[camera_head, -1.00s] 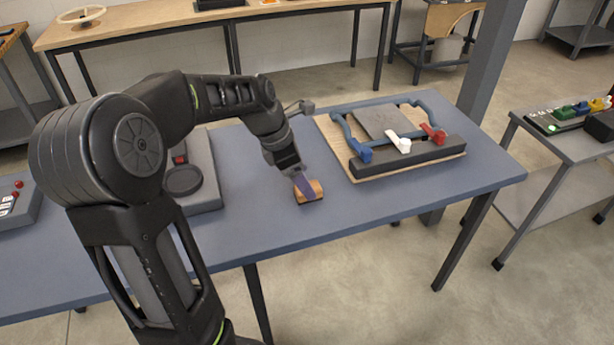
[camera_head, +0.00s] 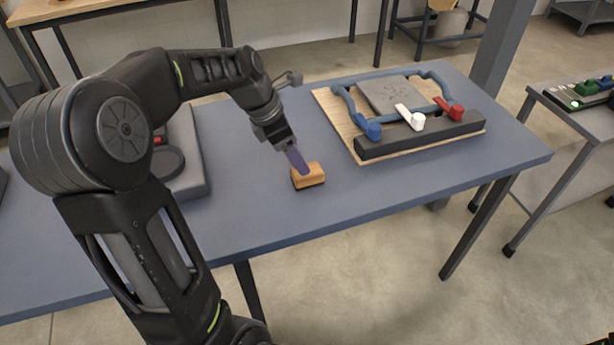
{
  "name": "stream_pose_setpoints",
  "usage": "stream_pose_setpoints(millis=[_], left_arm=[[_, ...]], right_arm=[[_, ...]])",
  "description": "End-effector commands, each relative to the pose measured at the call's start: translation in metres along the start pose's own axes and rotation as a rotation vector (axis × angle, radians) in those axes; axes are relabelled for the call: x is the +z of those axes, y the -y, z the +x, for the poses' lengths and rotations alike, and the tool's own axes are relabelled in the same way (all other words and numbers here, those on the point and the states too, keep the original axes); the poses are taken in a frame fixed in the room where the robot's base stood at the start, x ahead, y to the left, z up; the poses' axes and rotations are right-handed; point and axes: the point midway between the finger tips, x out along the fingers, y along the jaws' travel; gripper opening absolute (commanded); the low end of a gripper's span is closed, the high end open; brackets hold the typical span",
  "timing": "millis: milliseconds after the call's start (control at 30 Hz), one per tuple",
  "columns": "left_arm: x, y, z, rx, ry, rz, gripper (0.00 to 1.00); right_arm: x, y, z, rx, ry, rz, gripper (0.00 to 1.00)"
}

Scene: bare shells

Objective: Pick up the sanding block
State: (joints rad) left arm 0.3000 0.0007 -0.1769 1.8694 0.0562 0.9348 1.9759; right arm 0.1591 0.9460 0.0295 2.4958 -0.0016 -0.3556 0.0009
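The sanding block (camera_head: 310,180) is a small orange-brown wooden block with a dark underside. It sits on the blue-grey table top (camera_head: 250,215), near the middle of the table. My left gripper (camera_head: 301,166) reaches down to it from the upper left, and its purple finger overlaps the block's top left part. Only one finger shows clearly, so I cannot tell whether it touches the block or how wide the gripper is. My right gripper is not in view.
Right of the block, a wooden board (camera_head: 345,125) carries a dark bar (camera_head: 425,136), a grey plate (camera_head: 390,95) and blue, white and red handles. A grey unit (camera_head: 190,165) stands left, partly behind my arm. The table's front is clear.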

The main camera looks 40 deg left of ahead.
Motion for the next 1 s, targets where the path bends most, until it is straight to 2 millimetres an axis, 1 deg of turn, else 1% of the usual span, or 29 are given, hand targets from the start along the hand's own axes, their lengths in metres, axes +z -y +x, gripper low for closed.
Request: stream_pose_setpoints(millis=[133, 300, 367, 633, 733, 867, 1000], left_arm=[[0.000, 0.000, 0.003, -0.002, -0.001, 0.000, 0.71], [0.000, 0.001, 0.021, -0.003, -0.002, 0.000, 0.71], [0.000, 0.000, 0.025, -0.001, -0.001, 0.000, 0.71], [0.000, 0.000, 0.026, 0.000, 0.000, 0.000, 0.71], [0.000, 0.000, 0.030, -0.001, -0.001, 0.000, 0.71], [0.000, 0.001, 0.045, -0.004, -0.002, -0.001, 0.71], [-0.001, 0.001, 0.066, -0.004, -0.003, 0.000, 0.71]], right_arm=[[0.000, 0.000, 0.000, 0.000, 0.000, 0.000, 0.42], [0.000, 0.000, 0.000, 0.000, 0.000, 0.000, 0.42], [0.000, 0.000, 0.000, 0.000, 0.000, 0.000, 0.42], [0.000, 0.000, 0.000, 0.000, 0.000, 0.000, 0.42], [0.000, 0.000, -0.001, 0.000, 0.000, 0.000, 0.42], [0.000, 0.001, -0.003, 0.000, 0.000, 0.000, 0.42], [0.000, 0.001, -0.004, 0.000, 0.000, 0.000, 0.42]])
